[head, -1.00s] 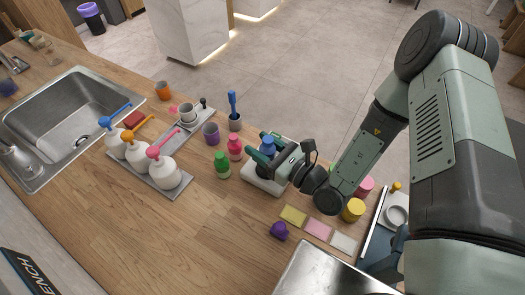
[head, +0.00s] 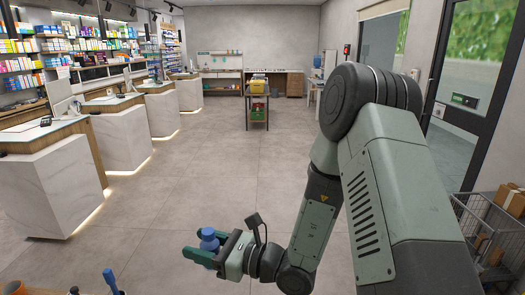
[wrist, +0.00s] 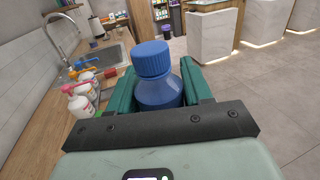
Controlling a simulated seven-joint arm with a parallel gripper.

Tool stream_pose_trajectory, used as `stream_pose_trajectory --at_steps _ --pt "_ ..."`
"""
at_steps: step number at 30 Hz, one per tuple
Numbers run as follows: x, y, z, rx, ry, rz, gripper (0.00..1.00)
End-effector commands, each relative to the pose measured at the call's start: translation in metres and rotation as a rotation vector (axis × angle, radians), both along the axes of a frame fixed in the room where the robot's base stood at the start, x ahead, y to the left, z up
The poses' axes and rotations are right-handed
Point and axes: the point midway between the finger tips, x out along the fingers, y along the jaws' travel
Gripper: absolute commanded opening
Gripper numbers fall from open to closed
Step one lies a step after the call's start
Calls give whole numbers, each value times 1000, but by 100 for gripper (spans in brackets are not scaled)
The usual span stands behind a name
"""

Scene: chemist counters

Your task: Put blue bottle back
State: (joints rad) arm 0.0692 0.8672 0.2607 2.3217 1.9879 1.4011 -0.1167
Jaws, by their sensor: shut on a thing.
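The blue bottle (head: 209,240) with a ribbed blue cap is upright between the fingers of my gripper (head: 207,250). The wrist view shows the bottle (wrist: 156,75) close up, with the green fingers of my gripper (wrist: 157,88) on both sides of it. My gripper is shut on the bottle and holds it in the air. In the head view, floor is behind it. The bottle's lower part is hidden by the gripper in the wrist view.
The wooden counter (wrist: 45,145) runs along the left of the wrist view, with a sink (wrist: 105,58) and white pump bottles (wrist: 80,105). White service counters (head: 60,185) stand across the floor. A wire cart (head: 490,235) with boxes is at the right.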

Motion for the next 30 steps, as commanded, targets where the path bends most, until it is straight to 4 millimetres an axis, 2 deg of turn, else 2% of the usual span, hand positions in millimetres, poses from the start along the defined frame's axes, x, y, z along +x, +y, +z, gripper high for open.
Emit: stream_pose_trajectory --at_steps 1,6,12,15,18,21,25,30 --pt "18 -26 16 -2 -12 -39 13" --pt "56 -108 62 -4 -11 -139 13" --pt "71 -194 108 -3 -7 -243 13" --pt "71 -224 124 -2 -4 -281 13" --pt "70 -242 134 0 -1 -306 13" --pt "71 -249 141 0 0 -329 13" --pt "80 -246 158 0 -3 -415 13" --pt "96 -242 196 2 -6 -627 13"
